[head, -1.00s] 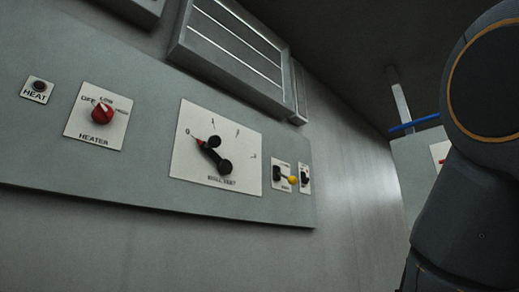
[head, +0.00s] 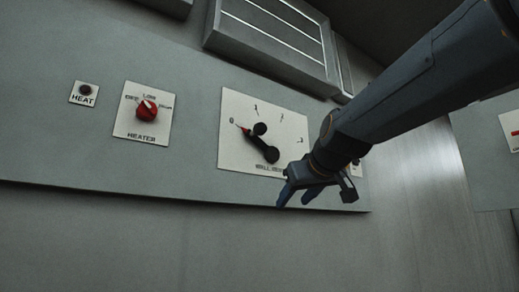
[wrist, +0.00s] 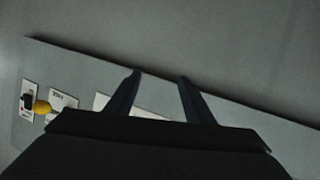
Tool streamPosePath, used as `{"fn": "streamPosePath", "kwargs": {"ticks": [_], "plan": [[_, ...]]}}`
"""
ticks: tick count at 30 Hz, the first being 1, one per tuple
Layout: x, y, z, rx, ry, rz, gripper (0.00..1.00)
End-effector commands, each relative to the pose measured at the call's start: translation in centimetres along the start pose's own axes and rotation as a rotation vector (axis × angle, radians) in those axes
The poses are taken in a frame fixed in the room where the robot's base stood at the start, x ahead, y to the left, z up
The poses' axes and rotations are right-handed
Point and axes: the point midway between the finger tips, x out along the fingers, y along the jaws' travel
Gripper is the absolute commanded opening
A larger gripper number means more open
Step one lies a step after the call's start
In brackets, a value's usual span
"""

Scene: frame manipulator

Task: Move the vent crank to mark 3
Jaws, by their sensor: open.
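The vent crank (head: 262,144) is a black arm with a round knob and a red pointer tip, on a white dial plate (head: 235,108) in the head view. Its red tip points up-left at the 0 mark. My gripper (head: 295,197) is open and empty, to the lower right of the crank and apart from it, in front of the panel's lower edge. In the wrist view my gripper (wrist: 158,78) shows two parted fingers with nothing between them. A strip of white plate (wrist: 140,112) shows beside the fingers; the crank is hidden there.
A red heater knob (head: 147,110) and a HEAT button (head: 85,90) sit left of the dial. A louvred vent (head: 270,42) juts out above it. The wall below the panel is clear.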

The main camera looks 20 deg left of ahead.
Motion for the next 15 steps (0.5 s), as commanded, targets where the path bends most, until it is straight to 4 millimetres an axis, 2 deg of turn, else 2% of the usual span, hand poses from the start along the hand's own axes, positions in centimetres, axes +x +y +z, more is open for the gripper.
{"fn": "streamPosePath", "kwargs": {"ticks": [1,3,6,9,11,15], "plan": [[-1.9,-1.2,-4.8,-0.027,0.081,-0.014,0.48],[-4.3,-2.3,-9.8,-0.055,0.17,-0.026,0.48],[-7.3,-3.5,-14.9,-0.083,0.265,-0.038,0.48],[-9.2,-4.2,-17.7,-0.097,0.321,-0.043,0.48],[-9.7,-4.4,-18.6,-0.103,0.338,-0.045,0.48],[-8.9,-4.6,-19.4,-0.105,0.346,-0.046,0.48]]}}
